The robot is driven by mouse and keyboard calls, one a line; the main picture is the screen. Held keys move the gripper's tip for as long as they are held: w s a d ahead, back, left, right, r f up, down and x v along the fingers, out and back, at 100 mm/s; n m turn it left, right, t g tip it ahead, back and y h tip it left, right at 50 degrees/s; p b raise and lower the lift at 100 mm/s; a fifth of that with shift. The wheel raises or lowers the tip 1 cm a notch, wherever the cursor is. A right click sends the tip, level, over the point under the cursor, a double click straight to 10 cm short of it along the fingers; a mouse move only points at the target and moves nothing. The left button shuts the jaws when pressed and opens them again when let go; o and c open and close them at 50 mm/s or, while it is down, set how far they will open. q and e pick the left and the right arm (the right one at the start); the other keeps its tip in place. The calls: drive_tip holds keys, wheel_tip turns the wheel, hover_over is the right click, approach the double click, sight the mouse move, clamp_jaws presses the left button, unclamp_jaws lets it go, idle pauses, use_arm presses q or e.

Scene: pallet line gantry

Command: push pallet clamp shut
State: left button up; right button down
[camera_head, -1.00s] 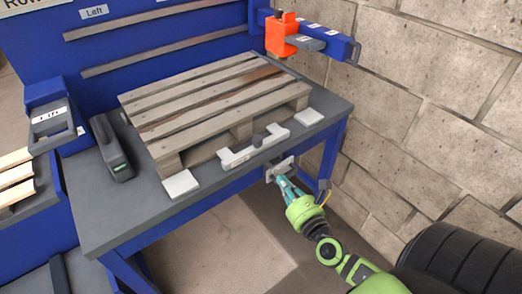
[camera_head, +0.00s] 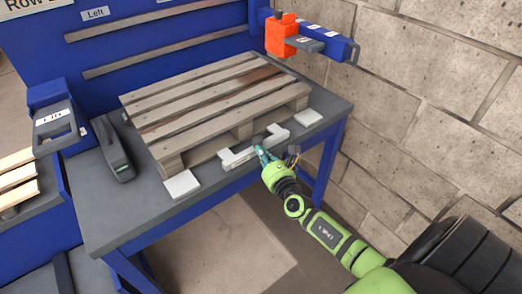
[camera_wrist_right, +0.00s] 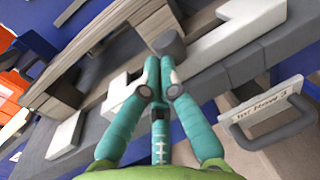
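The wooden pallet (camera_head: 215,97) lies on the grey-topped blue table. A white, U-shaped clamp piece (camera_head: 236,159) with a dark round knob sits along the pallet's front side, near the table's front edge. My right gripper (camera_head: 262,153) reaches in from the lower right, its tips at the clamp's knob and partly covering the clamp. In the right wrist view the teal fingers (camera_wrist_right: 160,68) are together and empty, pointing at the dark knob (camera_wrist_right: 169,44) between the white arms of the clamp (camera_wrist_right: 235,33). Whether they touch it I cannot tell. My left gripper is not in view.
White corner blocks (camera_head: 181,185) (camera_head: 308,117) flank the clamp. A dark grey tool-like object (camera_head: 113,150) lies left of the pallet. An orange unit (camera_head: 281,35) on a blue arm stands behind. In the wrist view a labelled handle (camera_wrist_right: 268,106) shows right. A block wall closes the right side.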

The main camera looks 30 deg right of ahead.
sight(253, 148)
drive_tip(key=shift+w, duration=0.4)
drive_tip(key=w+b, duration=0.1)
drive_tip(key=w, duration=0.3)
drive_tip(key=shift+w+a+b, duration=0.1)
drive_tip(key=shift+w+b, duration=0.15)
drive_tip(key=shift+b, duration=0.05)
drive_tip(key=shift+s+r, duration=0.1)
